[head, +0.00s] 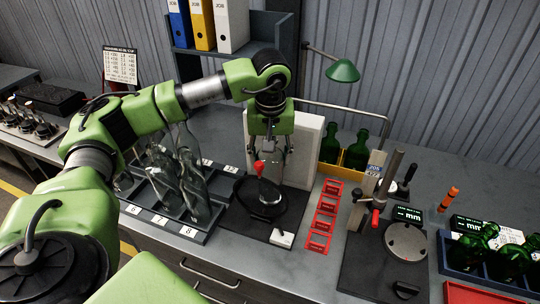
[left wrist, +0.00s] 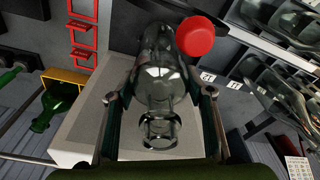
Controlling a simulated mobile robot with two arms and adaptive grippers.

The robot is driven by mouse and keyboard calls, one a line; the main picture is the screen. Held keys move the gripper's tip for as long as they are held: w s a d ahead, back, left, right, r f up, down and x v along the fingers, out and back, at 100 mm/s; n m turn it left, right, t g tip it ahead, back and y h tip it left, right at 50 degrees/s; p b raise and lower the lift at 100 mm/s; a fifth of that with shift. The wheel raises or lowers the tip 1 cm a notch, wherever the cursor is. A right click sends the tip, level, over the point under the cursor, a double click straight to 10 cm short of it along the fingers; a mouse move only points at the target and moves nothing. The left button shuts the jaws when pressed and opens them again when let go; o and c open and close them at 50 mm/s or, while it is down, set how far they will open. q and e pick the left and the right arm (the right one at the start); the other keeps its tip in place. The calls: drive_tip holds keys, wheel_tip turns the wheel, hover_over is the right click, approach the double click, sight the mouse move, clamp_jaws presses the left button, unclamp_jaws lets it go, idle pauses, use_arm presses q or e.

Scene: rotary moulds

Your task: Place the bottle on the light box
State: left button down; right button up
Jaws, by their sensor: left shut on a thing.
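My left gripper (head: 267,152) points down in front of the white light box (head: 305,150), over a dark stand with a red knob (head: 258,167). In the left wrist view the gripper (left wrist: 160,93) is shut on a clear glass bottle (left wrist: 160,75), its neck ring towards the camera. The white light box (left wrist: 80,140) shows behind the bottle in that view. The red knob (left wrist: 195,37) appears close beside the bottle's far end. Whether the bottle touches the stand cannot be told. My right gripper is out of view.
Several clear bottles stand in a numbered rack (head: 190,232) to the left. Green bottles stand in a yellow bin (head: 329,149) behind. Red frames (head: 325,212) and a gauge stand (head: 375,265) lie to the right. A green lamp (head: 342,71) hangs over the back.

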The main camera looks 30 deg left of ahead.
use_arm(q)
drive_tip(key=shift+f, duration=0.2)
drive_tip(key=c, duration=1)
unclamp_jaws()
drive_tip(key=shift+f, duration=0.1)
drive_tip(key=shift+r, duration=0.35)
drive_tip(key=r, duration=0.3)
drive_tip(key=s+r+b, duration=0.1)
drive_tip(key=r, duration=0.3)
drive_tip(key=d+r+b, duration=0.1)
drive_tip(key=r, duration=0.3)
drive_tip(key=shift+s+r, duration=0.2)
drive_tip(key=shift+s, duration=0.05)
